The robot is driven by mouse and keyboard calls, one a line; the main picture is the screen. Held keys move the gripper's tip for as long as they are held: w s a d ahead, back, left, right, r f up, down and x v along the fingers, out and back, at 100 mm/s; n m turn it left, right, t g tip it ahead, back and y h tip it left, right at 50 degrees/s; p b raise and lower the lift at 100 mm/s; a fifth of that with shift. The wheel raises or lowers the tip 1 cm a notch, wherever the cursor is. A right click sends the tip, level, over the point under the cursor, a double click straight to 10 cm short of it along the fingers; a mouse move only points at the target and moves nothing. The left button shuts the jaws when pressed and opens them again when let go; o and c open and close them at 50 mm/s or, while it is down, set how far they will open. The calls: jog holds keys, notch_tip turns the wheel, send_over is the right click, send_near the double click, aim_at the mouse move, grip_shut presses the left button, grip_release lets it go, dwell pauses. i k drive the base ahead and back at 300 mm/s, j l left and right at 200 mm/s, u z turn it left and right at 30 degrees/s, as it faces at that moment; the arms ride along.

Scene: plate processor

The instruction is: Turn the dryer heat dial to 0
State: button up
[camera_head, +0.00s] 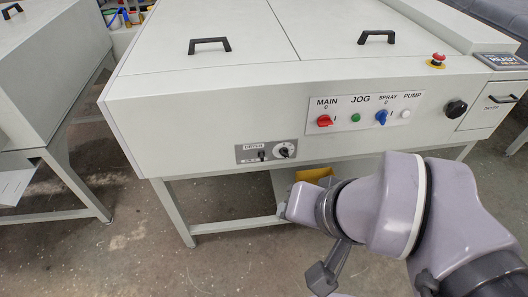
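The grey dryer panel (247,160) is on the lower left of the machine's front face. A black dryer switch (262,154) sits left of the dial. My arm reaches in from the lower right. My gripper (322,278) seems to be the dark grey part hanging below the wrist, below and right of the dial and apart from it. Its fingers do not show clearly.
A white panel holds a red MAIN switch (324,120), a green JOG button (355,118), a blue SPRAY switch (381,117) and a white PUMP button (405,114). A black knob (455,108) and red emergency stop (437,60) are further right. Floor left of my arm is clear.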

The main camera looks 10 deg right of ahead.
aim_at(284, 151)
jog(key=i+j, duration=0.15)
jog(key=j, duration=0.2)
jog(key=i+j, duration=0.2)
jog(key=j, duration=0.15)
jog(key=i+j+z, duration=0.1)
jog(key=j, duration=0.2)
jog(key=i+j, duration=0.2)
jog(key=j, duration=0.15)
